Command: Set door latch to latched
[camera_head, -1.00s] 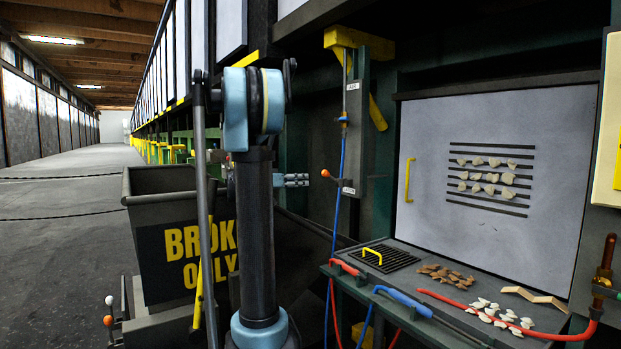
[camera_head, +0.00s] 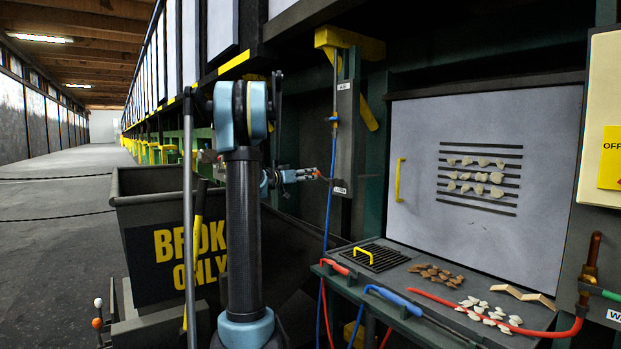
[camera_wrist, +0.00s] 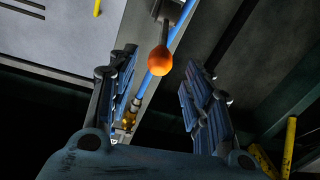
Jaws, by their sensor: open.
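A lever with an orange ball knob (camera_wrist: 160,61) sticks out from a narrow upright panel (camera_head: 344,130) left of the pale door (camera_head: 420,150). The door is closed flat, with a yellow handle (camera_head: 399,180) and several dark slots. No other latch part is clear.
A blue hose (camera_head: 329,215) runs down beside the panel, close to my fingers. A dark bin (camera_head: 150,235) stands left of my arm. A shelf (camera_head: 395,292) below the door holds a grate (camera_head: 372,258) and several loose pieces. A yellow-labelled box (camera_head: 598,120) is at right.

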